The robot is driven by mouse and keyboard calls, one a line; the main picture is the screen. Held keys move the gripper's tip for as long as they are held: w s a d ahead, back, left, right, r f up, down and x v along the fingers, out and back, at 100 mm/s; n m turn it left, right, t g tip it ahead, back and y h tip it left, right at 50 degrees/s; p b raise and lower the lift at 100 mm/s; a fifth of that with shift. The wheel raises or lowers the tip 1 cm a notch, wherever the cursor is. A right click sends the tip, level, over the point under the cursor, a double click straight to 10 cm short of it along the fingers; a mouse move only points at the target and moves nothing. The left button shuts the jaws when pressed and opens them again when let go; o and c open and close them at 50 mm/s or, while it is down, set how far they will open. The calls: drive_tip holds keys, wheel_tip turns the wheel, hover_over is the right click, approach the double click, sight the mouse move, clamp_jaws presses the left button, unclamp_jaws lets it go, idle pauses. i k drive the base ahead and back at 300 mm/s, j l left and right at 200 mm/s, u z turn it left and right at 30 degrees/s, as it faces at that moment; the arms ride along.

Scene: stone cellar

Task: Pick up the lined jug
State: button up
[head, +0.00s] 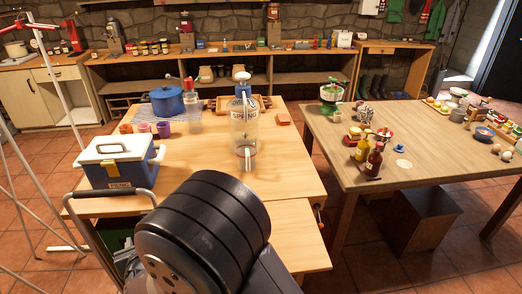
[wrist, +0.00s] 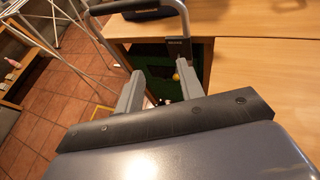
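No jug with clear lines stands out. A small grey-and-white patterned vessel (head: 365,114) on the right table (head: 435,148) may be the lined jug, but it is too small to be sure. A large clear bottle (head: 244,125) with lettering and a blue top stands on the left table (head: 290,184). My gripper (wrist: 160,88) shows in the wrist view with its two fingers apart and nothing between them. It is in front of the left table's near edge, above the floor. The head view does not show its fingers, and the wrist view shows no jug.
A blue-and-white cool box (head: 117,163), a blue pot (head: 167,101) and a smaller bottle (head: 192,108) crowd the left table. Two sauce bottles (head: 373,160) stand on the right table's near left part. A grey tube handle (head: 108,193) rises near the left table's front corner.

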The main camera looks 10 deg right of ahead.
sight(247, 156)
drive_tip(key=i+l, duration=0.15)
drive_tip(key=l, duration=0.2)
drive_tip(key=i+l+u, duration=0.15)
drive_tip(key=l, duration=0.25)
drive_tip(key=i+l, duration=0.15)
drive_tip(key=l, duration=0.2)
drive_tip(key=i+l+u, duration=0.15)
drive_tip(key=l, duration=0.25)
drive_tip(key=i+l, duration=0.1)
drive_tip(key=l, duration=0.3)
drive_tip(key=i+l+u, duration=0.15)
drive_tip(key=l, duration=0.25)
drive_tip(key=i+l+u, duration=0.15)
drive_tip(key=i+l, duration=0.5)
drive_tip(key=i, duration=0.05)
